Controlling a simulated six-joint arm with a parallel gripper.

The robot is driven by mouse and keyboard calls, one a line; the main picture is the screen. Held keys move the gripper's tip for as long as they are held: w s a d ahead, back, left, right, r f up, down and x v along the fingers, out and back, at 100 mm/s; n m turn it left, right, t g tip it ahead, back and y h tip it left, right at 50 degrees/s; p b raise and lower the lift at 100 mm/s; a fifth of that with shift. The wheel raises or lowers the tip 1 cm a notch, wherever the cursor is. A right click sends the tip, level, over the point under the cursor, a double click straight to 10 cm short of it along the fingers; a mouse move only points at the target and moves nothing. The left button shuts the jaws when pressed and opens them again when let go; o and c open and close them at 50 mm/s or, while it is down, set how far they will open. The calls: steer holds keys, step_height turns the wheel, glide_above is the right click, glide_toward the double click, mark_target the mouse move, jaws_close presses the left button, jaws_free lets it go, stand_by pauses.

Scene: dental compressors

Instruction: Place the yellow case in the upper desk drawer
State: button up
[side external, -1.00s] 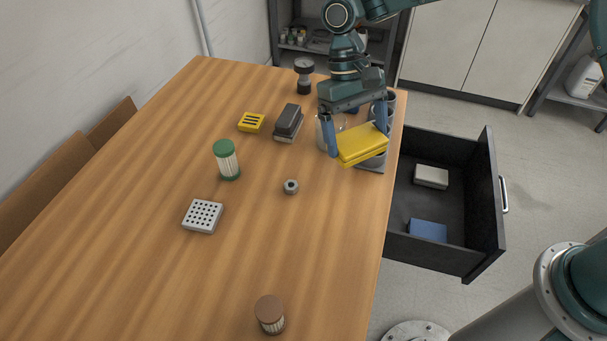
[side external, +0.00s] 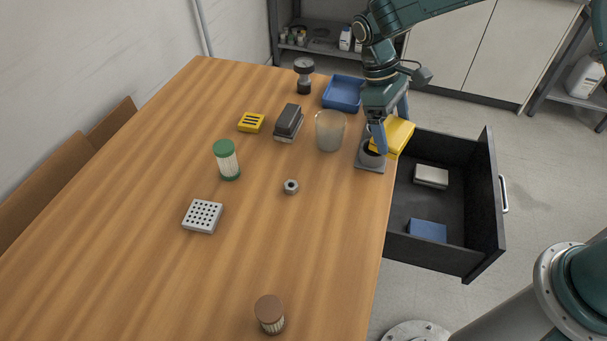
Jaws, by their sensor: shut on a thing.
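The yellow case (side external: 398,135) is held in my gripper (side external: 391,138), whose fingers are shut on it. The gripper partly hides the case. The upper desk drawer (side external: 483,215) is pulled out to the right of the table. Inside it lie a pale grey box (side external: 431,176) and a blue box (side external: 427,230), with bare floor between and around them.
A grey stand (side external: 371,163) with a dark round part sits below my gripper at the table edge. A translucent cup (side external: 329,131), a blue tray (side external: 343,93) and a dark grey block (side external: 288,122) stand nearby. A yellow slotted piece (side external: 251,122) lies further left.

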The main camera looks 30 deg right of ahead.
steer(key=s+d+f+n+t+h, duration=0.1)
steer(key=d+f+n+h, duration=0.1)
steer(key=d+n, duration=0.4)
steer(key=n+t, duration=0.6)
steer(key=n, duration=0.9)
glide_above(426, 203)
steer(key=s+a, duration=0.1)
steer(key=shift+y, duration=0.4)
steer(key=shift+s+a+f, duration=0.1)
steer(key=shift+f, duration=2.85)
step_height(426, 203, down, 16)
steer(key=shift+f, duration=0.1)
steer(key=shift+f, duration=1.9)
steer(key=shift+f, duration=0.1)
